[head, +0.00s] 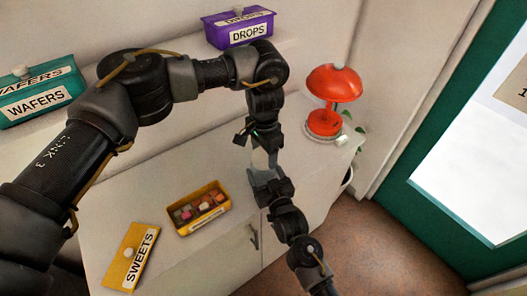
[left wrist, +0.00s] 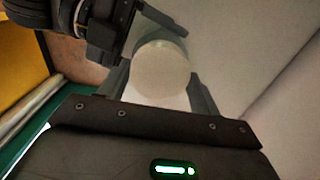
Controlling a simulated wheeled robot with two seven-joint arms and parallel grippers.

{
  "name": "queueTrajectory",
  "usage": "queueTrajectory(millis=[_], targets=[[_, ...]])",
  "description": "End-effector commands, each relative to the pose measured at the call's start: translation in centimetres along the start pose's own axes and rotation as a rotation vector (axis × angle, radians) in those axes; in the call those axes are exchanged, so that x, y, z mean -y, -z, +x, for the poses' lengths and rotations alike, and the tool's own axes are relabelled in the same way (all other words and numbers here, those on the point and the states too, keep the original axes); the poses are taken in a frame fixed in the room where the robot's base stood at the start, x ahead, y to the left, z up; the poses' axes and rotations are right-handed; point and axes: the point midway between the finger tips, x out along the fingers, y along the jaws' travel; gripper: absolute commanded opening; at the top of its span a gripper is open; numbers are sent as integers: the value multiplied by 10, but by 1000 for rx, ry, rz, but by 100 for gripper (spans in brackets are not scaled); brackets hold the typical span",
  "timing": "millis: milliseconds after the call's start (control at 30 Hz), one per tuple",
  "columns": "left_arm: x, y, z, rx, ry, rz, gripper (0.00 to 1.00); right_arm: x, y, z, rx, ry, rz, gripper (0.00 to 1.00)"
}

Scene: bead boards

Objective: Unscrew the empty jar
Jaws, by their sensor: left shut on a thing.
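The jar (head: 261,158) shows only as a small pale piece between my two grippers, held above the front of the counter. In the left wrist view its round, pale, plain top (left wrist: 162,70) sits between the two grey fingers. My left gripper (head: 262,148) points down from above and is shut on the jar. My right gripper (head: 265,176) comes up from below, right under the jar. Its dark body also shows at the upper left of the left wrist view. Whether its fingers close on the jar is hidden. The jar's contents cannot be seen.
An open yellow box (head: 205,222) of colourful sweets stands on the white counter, with its yellow SWEETS lid (head: 130,257) beside it. A teal WAFERS box (head: 38,92) and purple DROPS box (head: 238,28) are behind. A red lamp (head: 333,84) stands at the right end.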

Motion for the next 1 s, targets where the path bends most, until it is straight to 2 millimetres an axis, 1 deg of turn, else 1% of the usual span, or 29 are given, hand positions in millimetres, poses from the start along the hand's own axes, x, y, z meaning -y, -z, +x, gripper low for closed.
queueTrajectory(millis=[33,667,1000], targets=[[2,0,0,0,3,-24,36,-1,0,0,-1,-2,0,7],[0,1,-1,0,2,-18,36,0,1,0,-2,-1,0,7],[1,1,-10,-1,3,-17,36,0,1,0,-2,-1,0,7]])
